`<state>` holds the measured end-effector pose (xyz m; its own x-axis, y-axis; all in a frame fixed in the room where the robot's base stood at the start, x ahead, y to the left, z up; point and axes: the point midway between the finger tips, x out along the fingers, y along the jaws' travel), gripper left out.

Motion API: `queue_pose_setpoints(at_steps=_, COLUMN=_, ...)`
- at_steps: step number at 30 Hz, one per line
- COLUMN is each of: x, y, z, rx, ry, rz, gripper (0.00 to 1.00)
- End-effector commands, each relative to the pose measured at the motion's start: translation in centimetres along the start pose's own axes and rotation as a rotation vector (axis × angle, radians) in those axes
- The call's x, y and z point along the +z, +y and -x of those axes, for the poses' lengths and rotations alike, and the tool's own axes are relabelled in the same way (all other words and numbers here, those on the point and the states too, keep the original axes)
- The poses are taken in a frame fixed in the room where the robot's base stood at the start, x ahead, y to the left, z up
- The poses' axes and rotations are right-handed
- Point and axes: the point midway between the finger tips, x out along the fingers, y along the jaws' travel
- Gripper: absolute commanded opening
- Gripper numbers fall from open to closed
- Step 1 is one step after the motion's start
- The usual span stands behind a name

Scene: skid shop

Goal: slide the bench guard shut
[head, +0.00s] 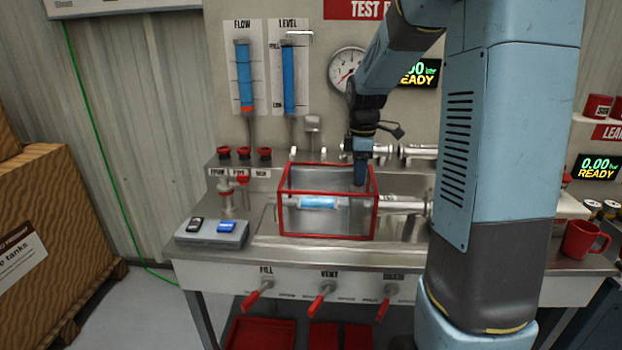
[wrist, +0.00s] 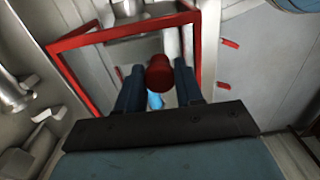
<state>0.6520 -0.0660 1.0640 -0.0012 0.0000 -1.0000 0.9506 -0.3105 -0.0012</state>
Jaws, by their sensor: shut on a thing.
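The bench guard (head: 329,237) is a clear box with a red frame on the steel bench. It stands around a blue-banded cylinder (head: 322,203) on the test line. In the wrist view its red frame (wrist: 80,80) spans the upper left and middle. My gripper (head: 361,183) reaches down at the guard's right rear corner. In the wrist view my gripper (wrist: 160,80) has its two blue fingers shut on a red round knob (wrist: 160,71). The knob's link to the guard is not clear.
A grey box with black and blue switches (head: 212,232) sits left of the guard. Red-handled valves labelled FILL (head: 258,295) and VENT (head: 321,299) line the bench front. Metal pipe fittings (head: 403,203) extend right of the guard. A red mug (head: 583,241) stands at the far right.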

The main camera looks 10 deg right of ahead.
Motion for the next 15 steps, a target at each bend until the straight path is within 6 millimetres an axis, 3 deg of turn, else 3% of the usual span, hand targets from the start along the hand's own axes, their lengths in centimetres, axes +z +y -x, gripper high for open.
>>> queue_pose_setpoints(at_steps=15, x=0.81, y=0.16, z=0.15, rx=0.006, ry=0.001, rz=0.001, gripper=0.19)
